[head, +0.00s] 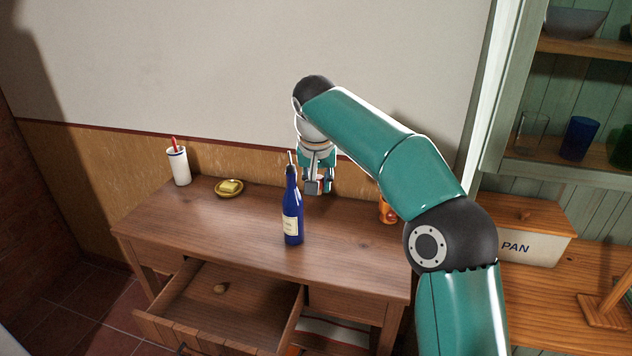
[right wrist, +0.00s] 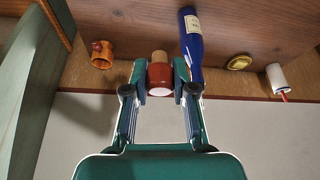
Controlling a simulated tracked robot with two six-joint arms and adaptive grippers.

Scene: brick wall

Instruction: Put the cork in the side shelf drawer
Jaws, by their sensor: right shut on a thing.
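My right gripper (head: 318,188) is above the back of the wooden side table (head: 190,222), behind and to the right of the blue bottle (head: 292,215). In the right wrist view, the gripper (right wrist: 160,80) is shut on a red-brown stopper with a pale end. A tan cork (right wrist: 159,57) part sticks out beyond the fingertips. The held thing is hard to make out in the head view. The table's drawer (head: 240,310) is pulled open. My left gripper is not in view.
A white cup with a red item (head: 178,166) and a yellow dish (head: 229,187) stand on the table's left side. An orange mug (head: 388,212) stands at right, partly behind my arm. A PAN box (head: 530,232) and glass shelf (head: 575,160) are farther right. The tabletop's front left is clear.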

